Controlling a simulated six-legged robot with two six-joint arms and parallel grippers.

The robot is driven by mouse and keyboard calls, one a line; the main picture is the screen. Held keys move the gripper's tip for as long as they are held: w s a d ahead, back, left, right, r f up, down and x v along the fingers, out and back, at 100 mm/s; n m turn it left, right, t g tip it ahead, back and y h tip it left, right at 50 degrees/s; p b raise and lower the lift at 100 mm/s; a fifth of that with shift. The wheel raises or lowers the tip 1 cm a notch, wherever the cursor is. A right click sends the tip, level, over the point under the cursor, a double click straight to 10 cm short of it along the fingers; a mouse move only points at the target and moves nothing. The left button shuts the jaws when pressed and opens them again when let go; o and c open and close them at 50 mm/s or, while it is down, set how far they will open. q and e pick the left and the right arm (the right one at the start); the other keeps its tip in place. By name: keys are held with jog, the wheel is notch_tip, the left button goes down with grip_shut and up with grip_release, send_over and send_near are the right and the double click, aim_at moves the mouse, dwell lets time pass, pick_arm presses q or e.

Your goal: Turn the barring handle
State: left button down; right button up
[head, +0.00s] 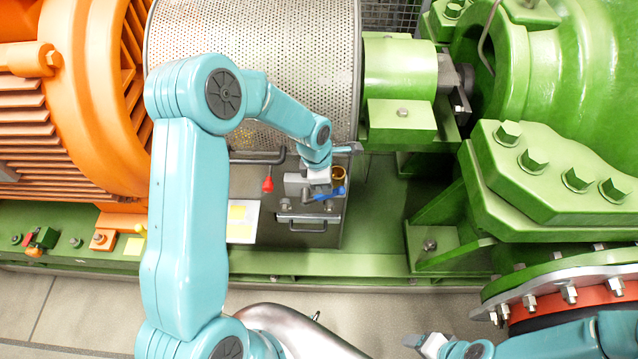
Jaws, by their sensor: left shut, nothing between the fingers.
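A grey metal box (340,222) stands under the perforated coupling guard, between the orange motor and the green pump. A small blue lever (325,195) shows on its face, beside a brass-coloured round fitting (339,173). A dark bar handle (256,161) runs across the box top to the left; I cannot tell for certain which is the barring handle. My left gripper (319,190) reaches down at the blue lever, shut with nothing in it; its fingertips partly overlap the lever, and contact is unclear. My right gripper (425,344) is low at the bottom edge, away from the box, its jaws unclear.
The perforated guard (290,50) rises behind my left arm. The orange motor (90,100) is on the left, the green pump casing (560,165) with large bolts on the right. Below is a green base rail (350,265).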

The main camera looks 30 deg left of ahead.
aim_at(340, 188)
pick_arm(q)
jog(key=d+f+b, duration=0.1)
jog(key=b, duration=0.1)
jog(key=w+d+f+b, duration=0.1)
jog(key=b, duration=0.1)
jog(key=w+f+b, duration=0.1)
jog(key=b, duration=0.2)
jog(key=shift+d+f, duration=0.35)
jog(key=shift+d, duration=0.05)
jog(key=shift+d+f, duration=0.1)
jog(key=shift+f+b, duration=0.15)
jog(key=shift+b, duration=0.6)
jog(key=shift+w+d+f, duration=0.2)
jog(key=shift+s+b, duration=0.1)
jog(key=shift+b, duration=0.2)
jog(key=shift+r, duration=0.1)
